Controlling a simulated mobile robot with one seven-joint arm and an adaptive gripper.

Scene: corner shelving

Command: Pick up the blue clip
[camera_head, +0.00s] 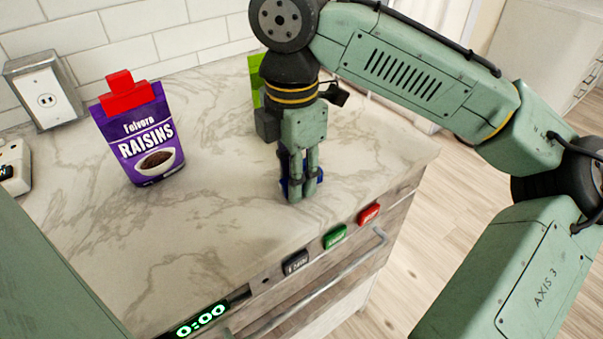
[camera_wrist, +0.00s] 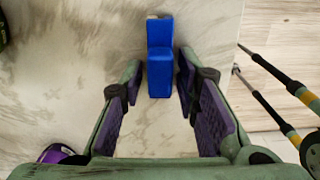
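The blue clip (camera_wrist: 159,70) lies on the marble counter in the wrist view, upper middle, with a pale part at its far end. In the head view, only bits of blue (camera_head: 319,184) show around my fingertips. My gripper (camera_head: 302,193) points down at the counter near its front edge. In the wrist view, my gripper (camera_wrist: 159,70) is open, with one finger on each side of the clip. Small gaps appear between the clip and both fingers. The fingers hide most of the clip in the head view.
A green item (camera_head: 256,78) is partly hidden behind my gripper. Buttons (camera_head: 335,237) and a handle (camera_head: 315,290) line the front. Counter between pouch and gripper is clear.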

